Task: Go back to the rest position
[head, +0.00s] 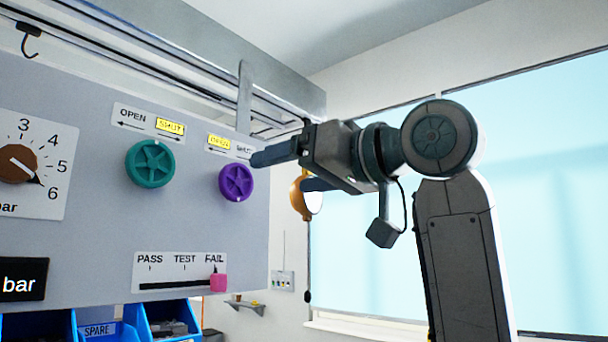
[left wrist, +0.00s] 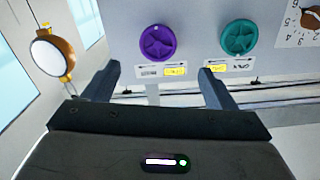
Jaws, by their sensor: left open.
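My left gripper (head: 278,172) is open and empty, in front of the right part of the grey panel (head: 100,240). Its upper finger comes close to the purple knob (head: 235,182) in the head view and overlaps that knob's right label; I cannot tell the gap. In the left wrist view, turned upside down, the purple knob (left wrist: 157,42) shows between and beyond the open fingers (left wrist: 159,72), with nothing between them. My right gripper is not in view.
A green knob (head: 150,163) sits left of the purple one. A pink slider (head: 218,282) stands at FAIL. Blue bins (head: 105,330) are below the panel. A round orange-rimmed lamp or mirror (head: 302,195) hangs right of the panel, behind the gripper. A window (head: 550,190) is behind.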

